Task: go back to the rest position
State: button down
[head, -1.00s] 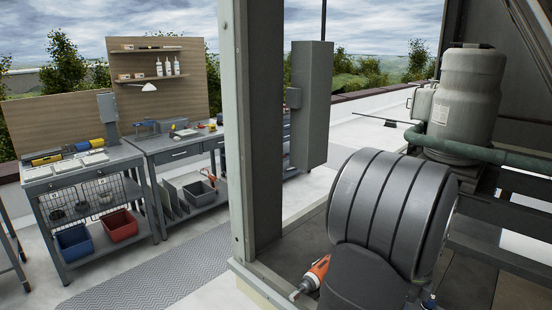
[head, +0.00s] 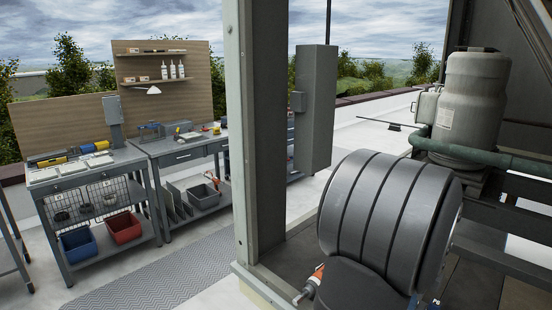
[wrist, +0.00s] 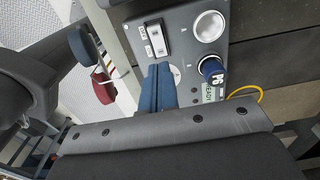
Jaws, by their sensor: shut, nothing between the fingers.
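My gripper (wrist: 160,76) shows in the wrist view as two blue fingers lying together, shut, with nothing between them. Its fingertips are over or beside a grey control panel (wrist: 185,75); I cannot tell whether they touch it. In the head view my gripper is not visible; my large dark grey arm link fills the lower right and hides what is behind it.
An orange tool (head: 311,284) is partly hidden by my arm. A post (head: 261,130), a workbench (head: 88,175) and a grey tank (head: 470,105) stand around.

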notch_tip(320, 180, down, 4)
jog(key=shift+f, duration=0.1)
notch_tip(320, 180, up, 12)
jog(key=w+a+g+h, duration=0.1)
jog(key=w+a, duration=0.1)
jog(key=shift+w+a, duration=0.25)
dwell(0.4)
dwell(0.3)
